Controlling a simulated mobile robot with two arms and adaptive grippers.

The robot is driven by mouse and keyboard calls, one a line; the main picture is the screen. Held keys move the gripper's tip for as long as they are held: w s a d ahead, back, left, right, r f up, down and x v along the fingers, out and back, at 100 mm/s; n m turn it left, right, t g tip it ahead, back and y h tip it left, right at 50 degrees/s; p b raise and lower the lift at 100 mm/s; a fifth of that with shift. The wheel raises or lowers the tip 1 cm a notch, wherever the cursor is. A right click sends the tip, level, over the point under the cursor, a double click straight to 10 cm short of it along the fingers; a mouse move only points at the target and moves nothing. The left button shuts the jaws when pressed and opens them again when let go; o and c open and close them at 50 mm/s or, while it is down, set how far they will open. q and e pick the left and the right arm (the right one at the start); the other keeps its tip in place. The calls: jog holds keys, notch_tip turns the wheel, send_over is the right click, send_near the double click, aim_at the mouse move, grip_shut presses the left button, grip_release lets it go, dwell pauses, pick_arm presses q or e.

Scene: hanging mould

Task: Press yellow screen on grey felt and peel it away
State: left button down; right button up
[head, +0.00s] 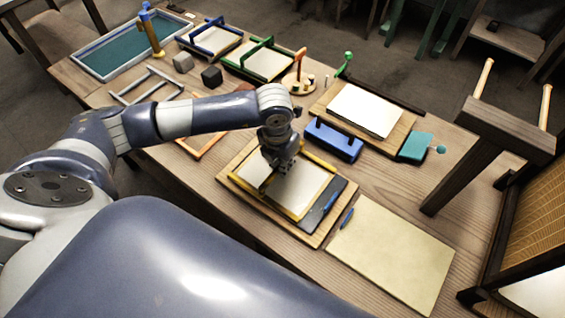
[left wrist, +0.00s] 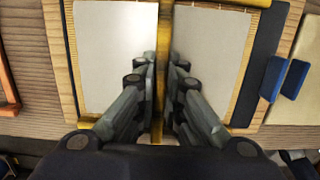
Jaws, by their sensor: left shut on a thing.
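The yellow screen (head: 319,165) is a yellow-edged frame with a pale face and a yellow bar across its middle. It is over a wooden board with a dark grey strip (head: 319,215) showing along its right side. My left gripper (head: 281,168) is shut on the yellow bar; in the left wrist view the fingers (left wrist: 160,70) close on it from both sides. A pale, greyish-beige sheet (head: 395,255) lies flat at the front right, apart from the screen. I cannot tell for sure which surface is the grey felt. My right gripper is out of view.
A blue block (head: 334,140) and another board with a white sheet (head: 365,110) stand behind the screen. A teal block (head: 416,147) is at the right. Blue and green frames and a teal-floored tray (head: 128,48) fill the far left. A dark stool (head: 490,140) stands close at right.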

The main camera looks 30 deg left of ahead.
pick_arm(q)
jog(key=shift+s, duration=0.15)
jog(key=shift+r+p, duration=0.75)
jog(key=shift+r, duration=0.4)
jog(key=shift+r, duration=0.1)
jog(key=shift+r+p, duration=0.4)
jog(key=shift+r, duration=0.2)
jog(key=shift+r+p, duration=1.6)
jog(key=shift+r, duration=1.3)
